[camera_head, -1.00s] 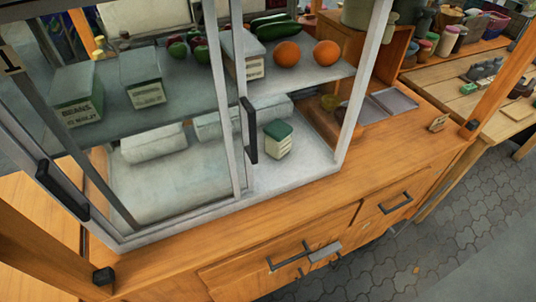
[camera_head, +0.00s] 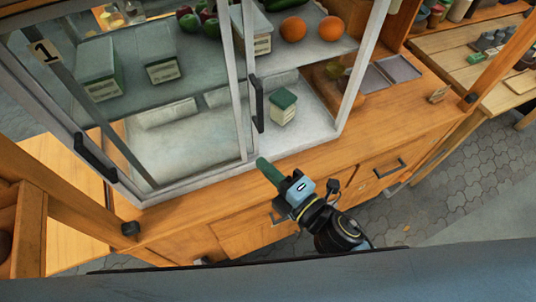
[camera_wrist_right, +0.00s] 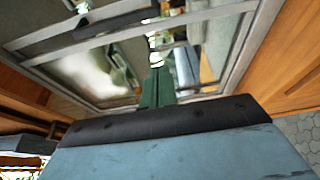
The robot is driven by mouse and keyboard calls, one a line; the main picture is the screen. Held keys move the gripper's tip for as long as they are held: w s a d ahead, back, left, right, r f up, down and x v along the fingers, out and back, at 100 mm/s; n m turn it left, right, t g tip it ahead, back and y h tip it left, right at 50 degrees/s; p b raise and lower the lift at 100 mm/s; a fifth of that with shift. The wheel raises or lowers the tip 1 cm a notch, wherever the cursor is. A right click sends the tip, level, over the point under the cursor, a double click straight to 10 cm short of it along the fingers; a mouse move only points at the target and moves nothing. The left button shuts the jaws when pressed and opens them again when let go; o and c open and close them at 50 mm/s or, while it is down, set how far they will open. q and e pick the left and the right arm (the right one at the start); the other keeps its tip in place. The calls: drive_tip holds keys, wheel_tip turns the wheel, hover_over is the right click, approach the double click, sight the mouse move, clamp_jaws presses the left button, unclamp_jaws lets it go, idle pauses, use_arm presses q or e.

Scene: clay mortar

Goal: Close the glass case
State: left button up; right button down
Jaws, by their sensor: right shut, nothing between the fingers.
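The glass case (camera_head: 190,184) stands on a wooden counter, with pale metal framing and glass on its left part. One dark handle (camera_head: 95,157) is at the left, and another dark handle (camera_head: 258,104) is on the upright near the middle. The right part of the front, beside that upright, appears uncovered by glass. My right gripper (camera_head: 263,165) is shut and empty, its green fingers pointing up at the case, below the middle handle and seemingly apart from it. The green fingers (camera_wrist_right: 157,88) also show in the right wrist view, before the case. My left gripper is not in view.
Inside are a green-lidded box (camera_head: 283,107), oranges (camera_head: 331,28) and cartons (camera_head: 161,65). Drawers with handles (camera_head: 389,168) are under the counter (camera_head: 400,113). A wooden post (camera_head: 60,190) stands at the left; a side table (camera_head: 490,95) is at the right.

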drive_tip(key=p+x, duration=0.1)
drive_tip(key=x, duration=0.8)
drive_tip(key=d, duration=0.2)
drive_tip(key=d+p, duration=0.1)
drive_tip(key=d, duration=0.1)
drive_tip(key=shift+w, duration=0.4)
drive_tip(key=shift+d, duration=0.15)
drive_tip(key=w+d+b, duration=0.2)
drive_tip(key=w+d, duration=0.2)
drive_tip(key=d, duration=0.8)
drive_tip(key=w+d+b, duration=0.2)
drive_tip(key=w+d, duration=0.2)
drive_tip(key=d, duration=0.9)
drive_tip(key=shift+w, duration=0.15)
drive_tip(key=shift+d, duration=0.15)
